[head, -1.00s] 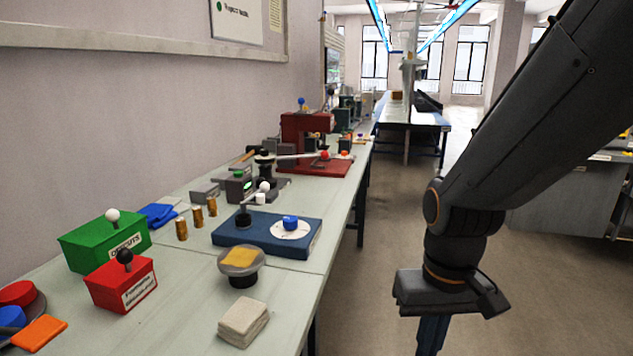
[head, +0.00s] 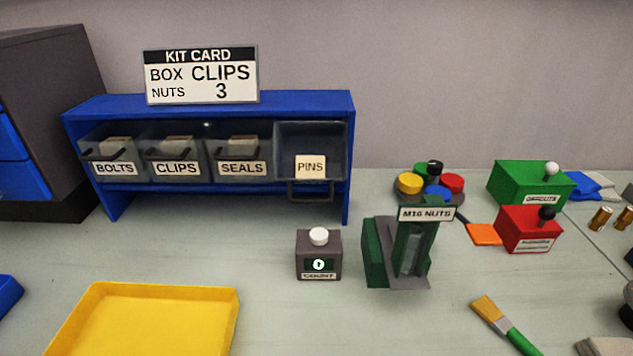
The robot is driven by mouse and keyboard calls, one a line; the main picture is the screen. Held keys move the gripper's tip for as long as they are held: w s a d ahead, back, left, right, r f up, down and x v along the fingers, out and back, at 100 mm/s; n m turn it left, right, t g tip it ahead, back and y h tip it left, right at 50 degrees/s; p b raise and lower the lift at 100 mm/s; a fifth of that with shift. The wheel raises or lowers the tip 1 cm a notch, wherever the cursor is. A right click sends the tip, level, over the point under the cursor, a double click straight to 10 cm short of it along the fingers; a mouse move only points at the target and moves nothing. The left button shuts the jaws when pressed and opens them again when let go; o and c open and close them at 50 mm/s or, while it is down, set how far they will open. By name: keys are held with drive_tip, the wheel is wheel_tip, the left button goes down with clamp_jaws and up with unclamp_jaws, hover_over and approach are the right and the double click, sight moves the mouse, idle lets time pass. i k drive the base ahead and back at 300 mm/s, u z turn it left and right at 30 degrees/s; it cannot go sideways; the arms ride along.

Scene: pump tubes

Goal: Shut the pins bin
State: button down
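The pins bin (head: 308,180) is the rightmost bin in a blue rack (head: 203,102) against the back wall. Its PINS label (head: 310,167) faces me, and its handle (head: 310,194) hangs lower than the handles of the other bins. Its front sits lower and further forward than theirs, and its dark inside shows above the label, so it looks open. I see no contents in it. My gripper is not in the current head view.
The bolts, clips and seals bins (head: 238,165) sit left of it. A yellow tray (head: 150,295) lies front left. Bench between rack and tray is clear.

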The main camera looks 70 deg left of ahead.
sight(290, 183)
drive_tip(key=u, duration=0.8)
drive_tip(key=k, duration=0.55)
drive_tip(key=u, duration=1.6)
